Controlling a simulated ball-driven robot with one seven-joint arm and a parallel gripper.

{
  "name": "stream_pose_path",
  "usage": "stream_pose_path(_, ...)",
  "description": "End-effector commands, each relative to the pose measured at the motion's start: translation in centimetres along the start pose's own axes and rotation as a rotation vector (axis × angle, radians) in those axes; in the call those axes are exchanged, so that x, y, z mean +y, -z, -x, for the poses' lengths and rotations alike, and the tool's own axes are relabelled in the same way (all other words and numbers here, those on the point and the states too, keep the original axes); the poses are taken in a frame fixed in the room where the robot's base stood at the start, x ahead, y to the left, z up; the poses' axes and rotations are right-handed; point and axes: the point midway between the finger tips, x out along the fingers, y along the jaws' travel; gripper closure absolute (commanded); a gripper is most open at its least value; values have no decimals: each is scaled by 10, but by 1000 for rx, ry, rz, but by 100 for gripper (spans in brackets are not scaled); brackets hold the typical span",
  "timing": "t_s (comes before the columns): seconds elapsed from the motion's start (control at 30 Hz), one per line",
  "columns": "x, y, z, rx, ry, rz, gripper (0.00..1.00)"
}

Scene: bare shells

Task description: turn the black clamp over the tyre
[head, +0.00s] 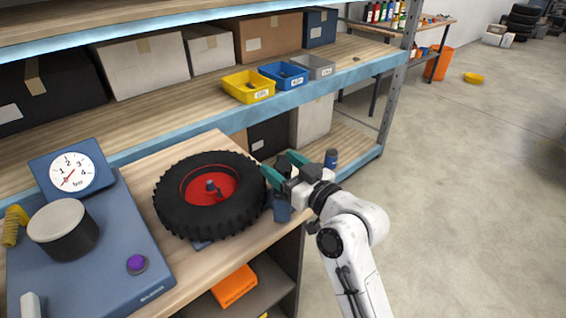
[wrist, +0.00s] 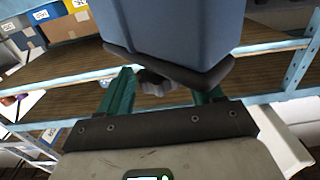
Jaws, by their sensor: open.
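The black tyre (head: 172,215) lies flat on the wooden bench, with a red rim and a grey hub in its middle. At its right stands a blue post (head: 281,208), with a black part, seemingly the clamp (head: 284,160), above it. My gripper (head: 280,164) is open beside the tyre's right edge, its green fingers either side of the black part. In the wrist view, a dark knob (wrist: 157,83) lies between the open fingers, near a blue body (wrist: 180,35) with a black edge. Contact cannot be told. The clamp is not over the tyre.
A blue unit with a pressure gauge (head: 70,172), a black cylinder (head: 64,235) and a purple button (head: 137,264) is at the left. Behind are shelves with yellow (head: 248,87), blue (head: 284,76) and grey bins. A blue can (head: 331,158) stands right of my gripper. Open floor lies right.

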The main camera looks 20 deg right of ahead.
Motion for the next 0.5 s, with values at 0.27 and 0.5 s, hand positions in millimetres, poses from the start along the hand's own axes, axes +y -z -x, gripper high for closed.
stream_pose_path(0.27, 0, 0, -3, 1, 0, 0, 34)
stream_pose_path(0.5, 0, 0, -3, 0, 0, 0, 53)
